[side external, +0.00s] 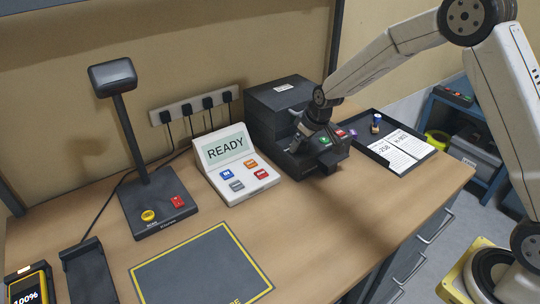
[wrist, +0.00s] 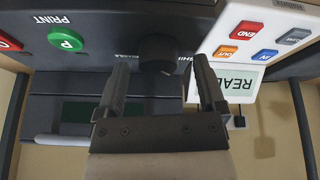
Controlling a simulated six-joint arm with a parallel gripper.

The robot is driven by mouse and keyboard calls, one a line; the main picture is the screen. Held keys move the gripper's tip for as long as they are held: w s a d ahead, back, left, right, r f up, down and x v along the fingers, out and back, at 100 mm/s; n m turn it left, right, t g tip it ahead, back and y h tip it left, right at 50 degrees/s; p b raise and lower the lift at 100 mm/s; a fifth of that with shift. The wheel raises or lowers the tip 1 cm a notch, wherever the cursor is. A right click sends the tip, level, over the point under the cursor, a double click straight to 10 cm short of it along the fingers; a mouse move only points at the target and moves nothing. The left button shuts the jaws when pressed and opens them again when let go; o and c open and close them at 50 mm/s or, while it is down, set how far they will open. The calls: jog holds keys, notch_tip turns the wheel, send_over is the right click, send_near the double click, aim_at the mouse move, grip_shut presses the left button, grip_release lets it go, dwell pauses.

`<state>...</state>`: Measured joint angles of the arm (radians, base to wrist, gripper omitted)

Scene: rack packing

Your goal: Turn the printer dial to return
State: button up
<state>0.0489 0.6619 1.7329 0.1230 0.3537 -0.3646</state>
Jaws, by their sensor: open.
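The printer (side external: 277,104) is a dark grey box on the bench, with a sloped front panel of coloured buttons. My gripper (side external: 297,146) points down at the left part of that panel. In the wrist view my gripper (wrist: 161,64) is open, one finger on each side of the dark round dial (wrist: 157,57). I cannot tell whether the fingers touch the dial. Part of the lettering beside it is hidden, so its setting is not readable. In the side view the dial is hidden by my gripper.
A white console (side external: 238,169) reading READY stands just left of the printer. A black tray (side external: 375,152) with printed sheets lies to the right. A scanner stand (side external: 143,190), a yellow-edged mat (side external: 200,268) and a handheld device (side external: 30,284) are further left.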

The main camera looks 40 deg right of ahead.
jog(key=shift+w+f, duration=0.15)
jog(key=shift+f, duration=0.15)
grip_shut()
jog(key=shift+m, duration=0.6)
jog(key=shift+a+m+h, duration=0.1)
jog(key=shift+m+h, duration=0.8)
jog(key=shift+m, duration=0.8)
jog(key=shift+m+g+h, duration=0.5)
jog(key=shift+m+h, duration=0.2)
jog(key=shift+m, duration=1.3)
